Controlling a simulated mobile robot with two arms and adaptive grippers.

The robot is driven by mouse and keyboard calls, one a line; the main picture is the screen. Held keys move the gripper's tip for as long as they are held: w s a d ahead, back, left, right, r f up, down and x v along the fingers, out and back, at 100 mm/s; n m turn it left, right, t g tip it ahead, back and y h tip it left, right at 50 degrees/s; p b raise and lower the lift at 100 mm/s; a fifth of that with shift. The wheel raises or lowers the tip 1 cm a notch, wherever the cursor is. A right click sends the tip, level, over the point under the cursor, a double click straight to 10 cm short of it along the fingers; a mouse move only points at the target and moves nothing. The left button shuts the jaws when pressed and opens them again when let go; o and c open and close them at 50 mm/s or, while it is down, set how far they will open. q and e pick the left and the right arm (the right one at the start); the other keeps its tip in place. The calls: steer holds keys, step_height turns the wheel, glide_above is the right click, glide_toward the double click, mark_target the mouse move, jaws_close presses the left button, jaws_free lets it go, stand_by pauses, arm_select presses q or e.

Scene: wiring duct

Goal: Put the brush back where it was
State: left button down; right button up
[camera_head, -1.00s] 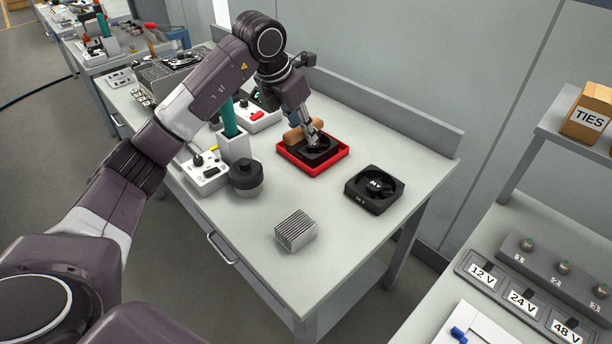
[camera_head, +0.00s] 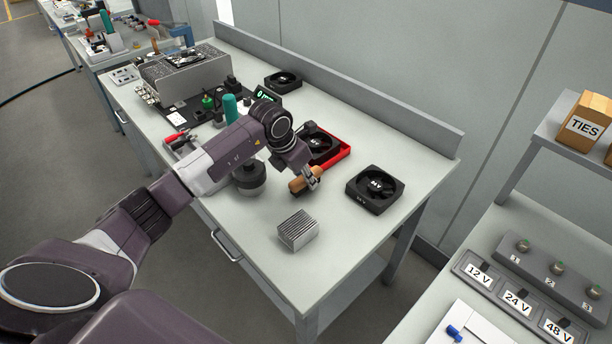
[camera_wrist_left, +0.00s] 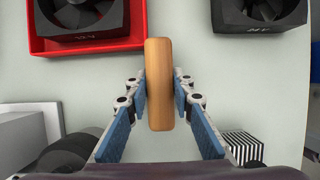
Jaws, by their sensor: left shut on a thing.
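The brush (camera_head: 299,185), of which a tan wooden body shows, is held in my left gripper (camera_head: 313,181). The gripper is above the table, in front of the red tray (camera_head: 347,152). In the left wrist view the brush (camera_wrist_left: 159,85) stands lengthwise between the blue finger pads of my left gripper (camera_wrist_left: 160,95), which is shut on it. Its bristles are not visible. A black fan (camera_head: 322,143) sits in the red tray, which also shows in the wrist view (camera_wrist_left: 88,46). My right gripper is not in view.
Another black fan (camera_head: 375,188) lies right of the tray. A finned heatsink (camera_head: 297,230) stands near the front edge. A dark round part (camera_head: 249,180) and a green-handled tool (camera_head: 230,107) are left of the gripper. A metal chassis (camera_head: 185,80) is at the back left. Table around the heatsink is clear.

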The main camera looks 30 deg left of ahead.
arm_select(q)
steer(key=shift+f, duration=0.1)
steer(key=c, duration=2.1)
jaws_free()
steer(key=o, duration=0.4)
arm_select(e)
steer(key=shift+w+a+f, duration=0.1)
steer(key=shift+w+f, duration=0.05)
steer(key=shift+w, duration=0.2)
arm_select(q)
steer(key=shift+r, duration=0.55)
steer(key=b+v, duration=0.2)
steer(key=v, duration=0.9)
steer(key=shift+s+a+r, duration=0.1)
steer(key=shift+s+r, duration=0.05)
steer(key=shift+s, duration=0.1)
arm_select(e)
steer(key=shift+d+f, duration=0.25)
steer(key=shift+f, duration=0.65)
arm_select(q)
steer(key=shift+s, duration=0.1)
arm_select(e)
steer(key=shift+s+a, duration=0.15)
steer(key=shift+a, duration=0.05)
